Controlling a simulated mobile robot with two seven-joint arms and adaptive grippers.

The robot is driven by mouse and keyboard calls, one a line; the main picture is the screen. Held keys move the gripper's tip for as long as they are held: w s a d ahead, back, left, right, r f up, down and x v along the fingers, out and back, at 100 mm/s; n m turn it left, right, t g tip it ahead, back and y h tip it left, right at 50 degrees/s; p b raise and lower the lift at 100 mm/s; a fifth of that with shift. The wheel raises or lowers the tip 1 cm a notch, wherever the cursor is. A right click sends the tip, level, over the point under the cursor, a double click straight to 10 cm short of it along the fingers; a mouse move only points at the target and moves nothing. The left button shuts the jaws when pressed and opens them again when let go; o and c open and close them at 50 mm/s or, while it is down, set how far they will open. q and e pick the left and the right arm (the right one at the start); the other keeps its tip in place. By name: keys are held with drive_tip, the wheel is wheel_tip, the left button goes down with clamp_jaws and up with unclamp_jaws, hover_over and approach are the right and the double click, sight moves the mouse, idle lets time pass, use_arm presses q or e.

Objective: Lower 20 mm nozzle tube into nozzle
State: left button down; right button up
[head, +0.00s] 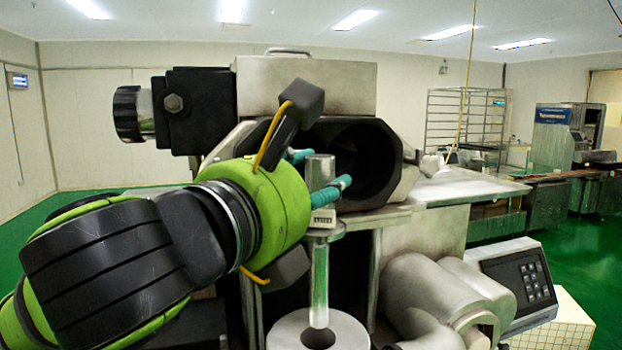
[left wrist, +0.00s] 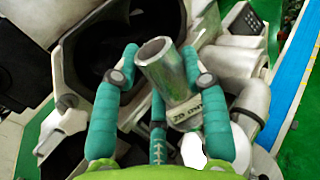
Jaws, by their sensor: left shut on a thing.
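The 20 mm nozzle tube (head: 319,275) is a shiny metal pipe with a wider upper part, a small collar and a label plate. It hangs about upright in the head view. My left gripper (head: 325,192) has its teal fingers closed around the upper part. In the left wrist view the tube's open top (left wrist: 155,52) and its "20 MM" label (left wrist: 190,110) show between the fingers. The nozzle (head: 285,332) is a pale round ring with a dark hole at the bottom edge. The tube's lower end shows just above that hole; I cannot tell whether they touch. My right gripper is not in view.
The encrusting machine's grey housing (head: 340,85) with a large dark opening stands right behind the tube. Metal cylinders (head: 430,300) and a keypad panel (head: 515,285) are close on the right. A metal worktop (head: 470,187) extends back right.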

sight(311, 226)
use_arm(q)
drive_tip(key=shift+f+b, duration=1.15)
drive_tip(key=shift+f, duration=0.5)
drive_tip(key=shift+f+b, duration=0.6)
drive_tip(key=shift+f, duration=0.25)
drive_tip(key=shift+f+b, duration=3.5)
drive_tip(key=shift+f, duration=1.1)
drive_tip(key=c, duration=0.6)
unclamp_jaws()
drive_tip(key=shift+o, duration=0.4)
